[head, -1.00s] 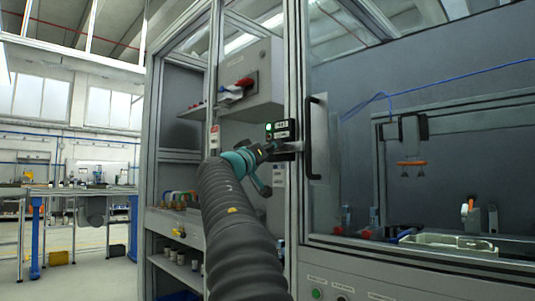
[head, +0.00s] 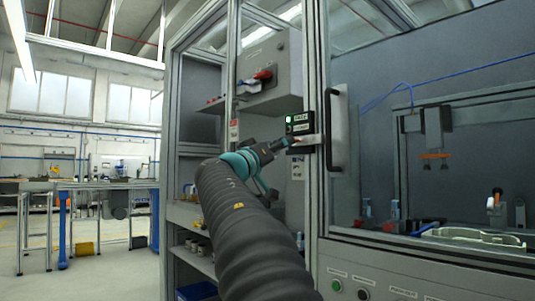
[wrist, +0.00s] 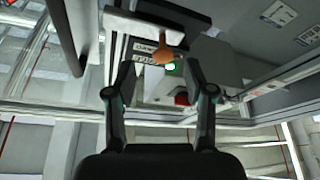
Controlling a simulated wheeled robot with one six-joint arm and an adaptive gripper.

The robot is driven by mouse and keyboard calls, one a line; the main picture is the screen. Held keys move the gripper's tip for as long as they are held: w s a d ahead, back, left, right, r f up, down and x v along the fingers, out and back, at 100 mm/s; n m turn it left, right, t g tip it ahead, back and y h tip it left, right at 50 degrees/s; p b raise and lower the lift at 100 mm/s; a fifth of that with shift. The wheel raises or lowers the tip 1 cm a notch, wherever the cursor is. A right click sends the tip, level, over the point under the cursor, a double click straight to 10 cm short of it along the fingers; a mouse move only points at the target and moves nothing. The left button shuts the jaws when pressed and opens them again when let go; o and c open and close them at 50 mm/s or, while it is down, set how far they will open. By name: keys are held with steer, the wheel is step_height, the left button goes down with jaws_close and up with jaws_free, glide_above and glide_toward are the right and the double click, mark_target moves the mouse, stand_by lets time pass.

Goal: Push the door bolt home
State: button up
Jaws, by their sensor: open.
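The door bolt shows in the wrist view as a pale bar (wrist: 145,27) with an orange knob (wrist: 160,47), beside a black labelled box. In the head view, the bolt's pale plate (head: 306,141) sits at the door edge, just below the black box (head: 298,123) with its lit green lamp. My gripper (wrist: 159,72) is open, with one finger on each side of the knob in the picture and nothing held. In the head view my gripper (head: 288,143) is close to the bolt and partly covers it. I cannot tell whether a finger touches the knob.
A black door handle (head: 337,128) stands upright right of the bolt, on the glazed door. A grey control box (head: 268,75) with a red switch is up behind the frame post. Shelves (head: 190,250) stand at left. Open floor (head: 100,270) lies farther left.

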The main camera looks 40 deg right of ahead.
steer(key=v, duration=0.5)
steer(key=shift+s+a+f, duration=0.1)
steer(key=shift+a+f, duration=0.05)
steer(key=shift+a, duration=0.15)
